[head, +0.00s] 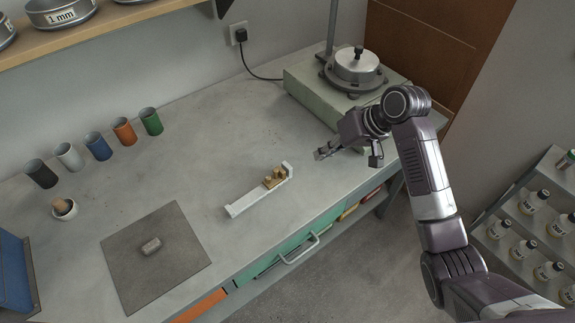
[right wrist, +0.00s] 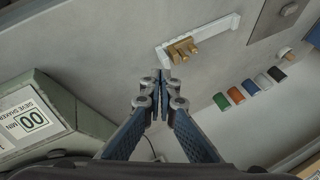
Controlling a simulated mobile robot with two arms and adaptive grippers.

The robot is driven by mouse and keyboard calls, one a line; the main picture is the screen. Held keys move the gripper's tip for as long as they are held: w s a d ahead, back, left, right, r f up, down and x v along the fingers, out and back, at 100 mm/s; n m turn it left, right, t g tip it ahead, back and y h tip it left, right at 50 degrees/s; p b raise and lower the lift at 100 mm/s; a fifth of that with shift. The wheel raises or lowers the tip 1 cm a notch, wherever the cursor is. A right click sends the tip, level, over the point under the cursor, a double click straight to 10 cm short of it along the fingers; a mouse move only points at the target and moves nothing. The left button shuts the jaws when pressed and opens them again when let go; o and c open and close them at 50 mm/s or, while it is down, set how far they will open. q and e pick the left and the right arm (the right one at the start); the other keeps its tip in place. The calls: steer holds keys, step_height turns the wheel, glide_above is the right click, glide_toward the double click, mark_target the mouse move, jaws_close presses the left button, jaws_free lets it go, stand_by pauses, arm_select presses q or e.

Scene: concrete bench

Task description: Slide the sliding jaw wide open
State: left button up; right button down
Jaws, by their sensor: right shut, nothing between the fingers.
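A pale rail (head: 245,201) lies on the bench with an upright block at its far right end. The brass sliding jaw (head: 274,178) sits on the rail close to that end block; any small gap between them is hard to make out. In the right wrist view the brass jaw (right wrist: 181,49) and the pale rail (right wrist: 218,31) show beyond the fingertips. My right gripper (head: 319,154) is shut and empty, to the right of the rail's block end and apart from it. It also shows in the right wrist view (right wrist: 160,76). My left gripper is out of view.
A sieve shaker (head: 330,96) stands at the back right, near my right arm. Several coloured cups (head: 97,146) line the back left. A dark mat (head: 125,248) with a grey stone (head: 150,246) lies at front left.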

steer(key=p, duration=0.2)
glide_toward(281, 171)
steer(key=w+f, duration=0.1)
steer(key=f, duration=0.1)
steer(key=w+d+f, duration=0.1)
steer(key=f, duration=0.1)
steer(key=shift+w+d, duration=0.1)
steer(key=shift+w, duration=0.15)
steer(key=a, duration=0.1)
steer(key=a+f+p, duration=0.1)
steer(key=a, duration=0.1)
steer(key=shift+s, duration=0.2)
steer(key=shift+s+a+f, duration=0.15)
steer(key=shift+a, duration=0.4)
steer(key=shift+f, duration=0.1)
